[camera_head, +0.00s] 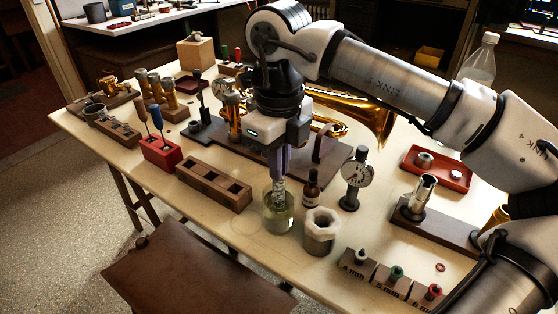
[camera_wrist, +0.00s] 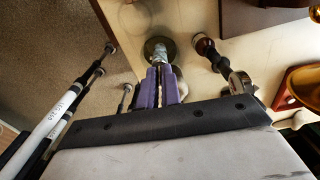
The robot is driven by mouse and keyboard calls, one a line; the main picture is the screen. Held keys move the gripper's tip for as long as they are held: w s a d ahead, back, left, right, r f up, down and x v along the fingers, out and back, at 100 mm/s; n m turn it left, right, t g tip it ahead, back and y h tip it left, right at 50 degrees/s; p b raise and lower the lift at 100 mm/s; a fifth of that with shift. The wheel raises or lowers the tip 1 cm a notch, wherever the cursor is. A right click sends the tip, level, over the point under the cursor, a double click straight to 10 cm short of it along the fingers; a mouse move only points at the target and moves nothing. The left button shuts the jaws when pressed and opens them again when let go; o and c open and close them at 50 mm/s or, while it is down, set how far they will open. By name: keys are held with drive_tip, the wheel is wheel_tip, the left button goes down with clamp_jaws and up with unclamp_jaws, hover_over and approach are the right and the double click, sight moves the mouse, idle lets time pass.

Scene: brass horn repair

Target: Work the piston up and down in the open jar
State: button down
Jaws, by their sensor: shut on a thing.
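The open jar (camera_head: 279,215) is clear glass with greenish liquid and stands near the table's front edge in the head view. The piston (camera_head: 279,190) is a silvery cylinder held upright, with its lower part down in the jar's mouth. My gripper (camera_head: 279,166) is right above the jar, its purple fingers shut on the piston's top. In the wrist view, the purple fingers (camera_wrist: 161,88) hold the silvery piston (camera_wrist: 159,56), whose far end reaches into the round jar (camera_wrist: 160,43). The top of the piston is hidden between the fingers.
A dark bottle (camera_head: 311,188) stands just right of the jar, and a pale-rimmed pot (camera_head: 320,232) stands at its front right. A wooden block with slots (camera_head: 213,185) lies to the left. A dial gauge (camera_head: 355,175) stands further right. A brown stool seat (camera_head: 195,268) is in front.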

drive_tip(key=shift+r+p, duration=2.6)
drive_tip(key=shift+r, duration=1.1)
